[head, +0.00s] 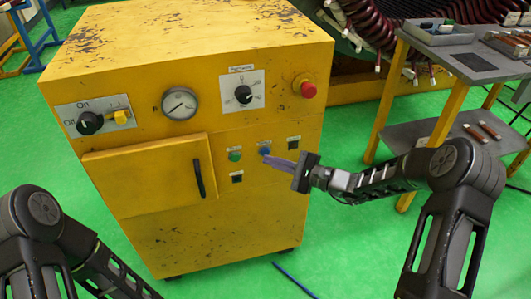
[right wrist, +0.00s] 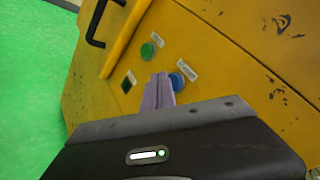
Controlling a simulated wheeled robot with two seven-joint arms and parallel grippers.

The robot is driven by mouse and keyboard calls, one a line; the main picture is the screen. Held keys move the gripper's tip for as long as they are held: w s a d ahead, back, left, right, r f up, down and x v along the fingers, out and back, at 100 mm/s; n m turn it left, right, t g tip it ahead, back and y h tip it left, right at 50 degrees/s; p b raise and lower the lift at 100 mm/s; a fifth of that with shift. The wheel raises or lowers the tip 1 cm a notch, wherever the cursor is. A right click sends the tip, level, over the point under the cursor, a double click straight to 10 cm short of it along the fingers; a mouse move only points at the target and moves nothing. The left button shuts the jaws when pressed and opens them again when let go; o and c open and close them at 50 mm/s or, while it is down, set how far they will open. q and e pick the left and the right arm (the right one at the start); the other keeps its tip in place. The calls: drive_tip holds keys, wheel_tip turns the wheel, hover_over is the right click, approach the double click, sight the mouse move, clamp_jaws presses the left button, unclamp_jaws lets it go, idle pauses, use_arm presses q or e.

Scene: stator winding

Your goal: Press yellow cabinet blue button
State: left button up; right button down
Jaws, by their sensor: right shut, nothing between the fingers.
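The yellow cabinet (head: 185,245) stands on the green floor, its front panel facing me. The blue button (head: 264,150) is on the front, right of the green button (head: 235,156). In the right wrist view the blue button (right wrist: 177,81) lies just beyond and right of the fingertips, with a small label above it. My right gripper (head: 268,159) is shut and empty, its purple fingers pointing at the panel just below the blue button. It also shows in the right wrist view (right wrist: 158,78). I cannot tell whether the tips touch the panel. My left gripper is out of view.
The cabinet also has a red knob (head: 308,90), a gauge (head: 180,103), a black dial (head: 243,94), an on/off switch (head: 90,122) and a door handle (head: 198,178). A grey-topped table (head: 440,38) stands at the right. A blue rod (head: 294,280) lies on the floor.

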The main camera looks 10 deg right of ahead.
drive_tip(key=shift+s, duration=0.3)
drive_tip(key=s, duration=0.4)
drive_tip(key=shift+s+d, duration=0.15)
drive_tip(key=shift+s, duration=0.25)
idle(0.8)
drive_tip(key=s+f+n+g+h+p, duration=0.5)
drive_tip(key=s+f+n+g+h, duration=0.4)
drive_tip(key=s+f, duration=1.3)
drive_tip(key=s+a+r+n+g+p, duration=0.1)
drive_tip(key=s+a+r+n+p, duration=0.2)
drive_tip(key=s+a+n, duration=0.2)
drive_tip(key=s+a, duration=0.2)
drive_tip(key=a, duration=0.2)
drive_tip(key=shift+s+n, duration=0.15)
drive_tip(key=shift+n, duration=0.15)
